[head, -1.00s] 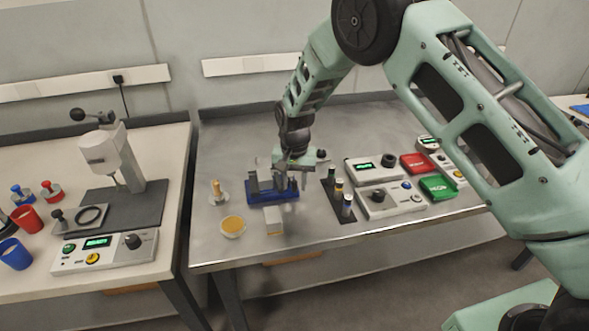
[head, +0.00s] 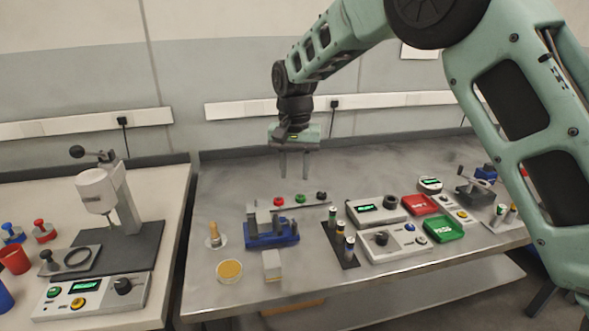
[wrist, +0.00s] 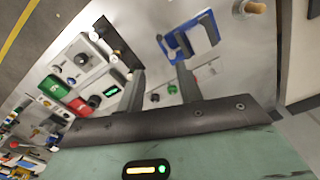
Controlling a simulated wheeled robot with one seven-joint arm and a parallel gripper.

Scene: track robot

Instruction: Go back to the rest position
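My gripper (head: 294,165) hangs in the air above the back part of the metal table (head: 410,165), fingers pointing down. Its two fingers are apart with nothing between them. In the wrist view my gripper (wrist: 160,82) also shows two spread, empty fingers. Below and in front of it on the table stands a blue fixture (head: 272,236) with grey blocks. It also shows in the wrist view (wrist: 184,46). My arm reaches in from the upper right of the head view and hides part of the table's right side.
A button bar (head: 295,201) lies behind the fixture. A yellow-filled bowl (head: 229,271), a red tray (head: 419,205), a green tray (head: 443,229) and grey instruments (head: 398,243) stand around. A second table at left carries a press (head: 103,192). The table's back is clear.

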